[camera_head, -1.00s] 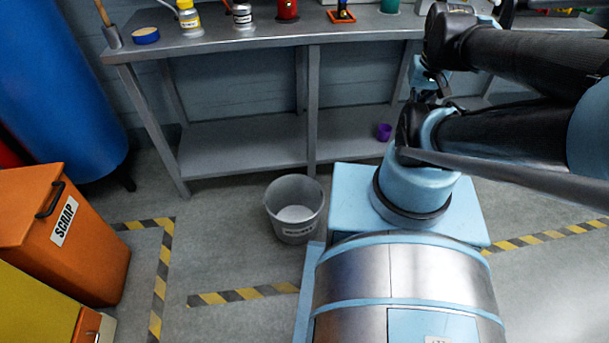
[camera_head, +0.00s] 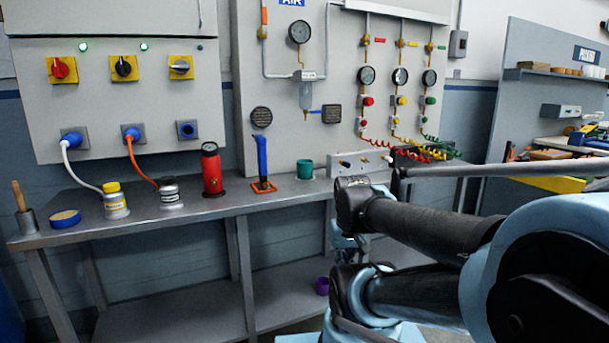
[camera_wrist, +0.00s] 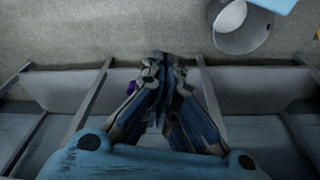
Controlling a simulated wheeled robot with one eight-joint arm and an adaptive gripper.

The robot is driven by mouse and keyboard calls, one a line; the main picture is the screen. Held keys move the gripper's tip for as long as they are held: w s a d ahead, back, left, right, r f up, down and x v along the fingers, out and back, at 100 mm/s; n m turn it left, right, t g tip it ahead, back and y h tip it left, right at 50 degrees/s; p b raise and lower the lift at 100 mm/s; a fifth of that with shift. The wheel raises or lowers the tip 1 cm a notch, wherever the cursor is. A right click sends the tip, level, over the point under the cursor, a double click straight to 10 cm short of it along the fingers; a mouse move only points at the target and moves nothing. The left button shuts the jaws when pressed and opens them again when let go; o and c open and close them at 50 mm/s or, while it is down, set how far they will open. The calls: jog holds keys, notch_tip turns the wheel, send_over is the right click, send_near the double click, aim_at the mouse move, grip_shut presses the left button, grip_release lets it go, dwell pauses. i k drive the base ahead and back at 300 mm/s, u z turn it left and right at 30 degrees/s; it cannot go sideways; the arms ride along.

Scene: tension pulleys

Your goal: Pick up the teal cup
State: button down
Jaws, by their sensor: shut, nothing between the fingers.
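The teal cup (camera_head: 305,168) stands upright on the grey workbench (camera_head: 215,205) in the head view, in front of the panel wall, right of the blue-handled tool on its orange base. I do not make it out in the wrist view. My gripper (camera_wrist: 163,62) shows in the wrist view with its fingertips together and nothing between them. In the head view my gripper is mostly hidden behind my arm, below and to the right of the teal cup, apart from it.
A red cylinder (camera_head: 212,168), a blue-handled tool (camera_head: 263,160), a dark-lidded jar (camera_head: 169,193), a yellow-lidded bottle (camera_head: 115,201) and blue tape (camera_head: 65,218) stand along the bench. A purple cup (camera_head: 322,286) is on the lower shelf.

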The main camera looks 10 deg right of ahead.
aim_at(304, 166)
jog(key=u, duration=2)
jog(key=k, duration=1.35)
jog(key=z, duration=1.45)
jog(key=i, duration=1)
jog(key=u, duration=0.05)
